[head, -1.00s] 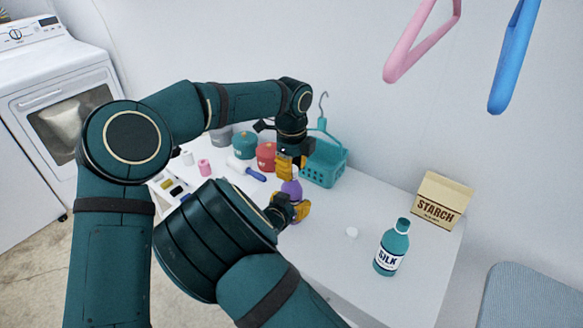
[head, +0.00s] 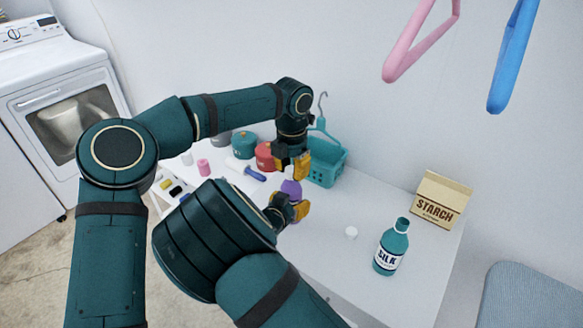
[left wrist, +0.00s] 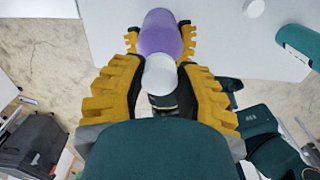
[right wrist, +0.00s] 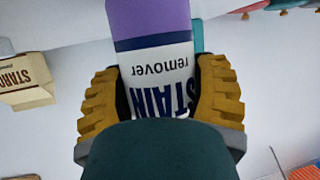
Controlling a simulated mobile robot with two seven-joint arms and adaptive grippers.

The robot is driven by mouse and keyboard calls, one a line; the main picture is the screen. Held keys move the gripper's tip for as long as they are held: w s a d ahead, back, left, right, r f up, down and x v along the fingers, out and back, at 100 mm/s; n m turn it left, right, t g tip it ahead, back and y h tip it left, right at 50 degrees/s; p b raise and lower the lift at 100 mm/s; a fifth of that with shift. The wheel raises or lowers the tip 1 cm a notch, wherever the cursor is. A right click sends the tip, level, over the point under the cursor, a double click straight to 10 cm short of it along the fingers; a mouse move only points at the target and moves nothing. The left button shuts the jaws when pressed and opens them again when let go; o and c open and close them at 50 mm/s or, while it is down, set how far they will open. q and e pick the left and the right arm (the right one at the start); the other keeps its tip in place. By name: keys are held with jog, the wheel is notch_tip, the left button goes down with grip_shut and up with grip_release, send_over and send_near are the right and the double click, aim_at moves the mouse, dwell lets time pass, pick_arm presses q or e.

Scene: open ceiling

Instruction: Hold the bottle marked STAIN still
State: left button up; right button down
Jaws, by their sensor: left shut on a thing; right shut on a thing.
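The purple STAIN bottle (head: 291,187) stands upright at the table's near side. My right gripper (head: 291,208) is shut around its body. In the right wrist view, the bottle's white STAIN remover label (right wrist: 155,75) shows between the yellow fingers. My left gripper (head: 293,167) is above the bottle. In the left wrist view, it is shut on a round white cap (left wrist: 160,74), with the purple bottle (left wrist: 160,35) beyond it. In the head view, the cap is mostly hidden by the fingers and looks a little above the bottle's top.
A teal SILK bottle (head: 390,250) and a STARCH box (head: 440,202) stand at the right. A small white cap (head: 351,232) lies near the SILK bottle. A teal basket (head: 326,166), a red canister (head: 266,156) and a teal canister (head: 245,145) stand behind.

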pick_arm(q)
jog(key=shift+r+m, duration=0.1)
jog(key=shift+m, duration=0.3)
jog(key=o, duration=0.7)
jog(key=shift+r, duration=2.25)
